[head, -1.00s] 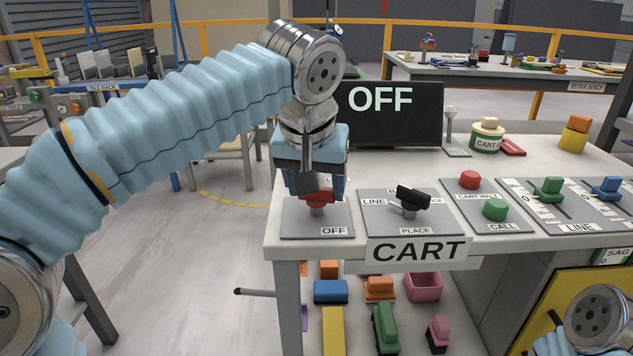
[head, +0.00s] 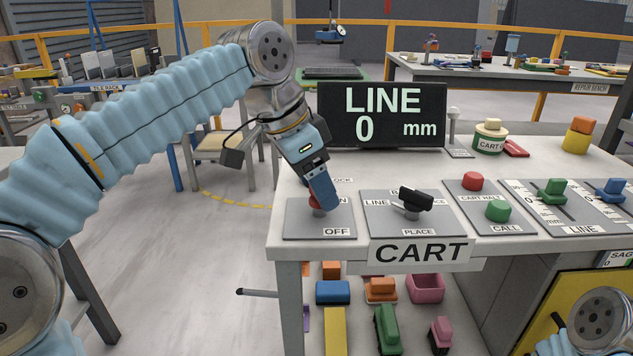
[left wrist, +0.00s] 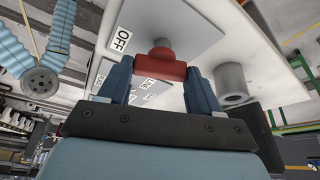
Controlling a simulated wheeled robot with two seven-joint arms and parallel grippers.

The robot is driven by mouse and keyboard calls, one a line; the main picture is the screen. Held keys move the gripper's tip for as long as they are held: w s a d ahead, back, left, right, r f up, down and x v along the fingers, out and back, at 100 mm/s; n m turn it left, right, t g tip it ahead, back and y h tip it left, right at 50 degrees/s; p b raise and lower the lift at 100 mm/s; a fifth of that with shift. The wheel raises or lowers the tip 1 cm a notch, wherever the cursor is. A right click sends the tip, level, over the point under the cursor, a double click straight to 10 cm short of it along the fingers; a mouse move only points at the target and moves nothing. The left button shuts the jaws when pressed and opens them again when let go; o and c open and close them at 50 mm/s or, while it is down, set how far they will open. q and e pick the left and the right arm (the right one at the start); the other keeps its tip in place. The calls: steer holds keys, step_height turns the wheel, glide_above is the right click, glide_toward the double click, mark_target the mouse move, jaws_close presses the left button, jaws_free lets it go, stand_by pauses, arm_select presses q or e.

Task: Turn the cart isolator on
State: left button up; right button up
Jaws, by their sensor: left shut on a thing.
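The cart isolator's red handle (head: 313,202) stands on a grey plate (head: 297,229) at the front left corner of the bench. The plate bears an OFF label, and another label is partly hidden behind my gripper. My left gripper (head: 322,203) reaches down at a tilt and is shut on the handle, hiding much of it. In the left wrist view the red handle (left wrist: 158,70) lies between the two blue fingers. The display (head: 382,115) behind reads LINE 0 mm. My right gripper is out of view; only part of that arm shows at lower right.
To the right stand a black selector handle (head: 415,199), a red button (head: 472,181), a green button (head: 498,211) and green (head: 555,191) and blue (head: 612,190) sliders. The CART sign (head: 420,252) hangs on the bench front. Coloured parts lie on the shelf below.

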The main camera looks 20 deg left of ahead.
arm_select(q)
steer(key=shift+w+a+m+g+h, duration=0.1)
steer(key=shift+m+g+h, duration=0.2)
steer(key=shift+m, duration=0.8)
steer(key=shift+m+g+h, duration=0.1)
steer(key=shift+m+g, duration=0.3)
steer(key=shift+m, duration=0.7)
steer(key=o, duration=1.1)
steer(key=shift+c, duration=0.2)
steer(key=w+v, duration=0.1)
steer(key=v, duration=0.6)
steer(key=shift+s+r, duration=0.25)
steer(key=shift+s, duration=0.25)
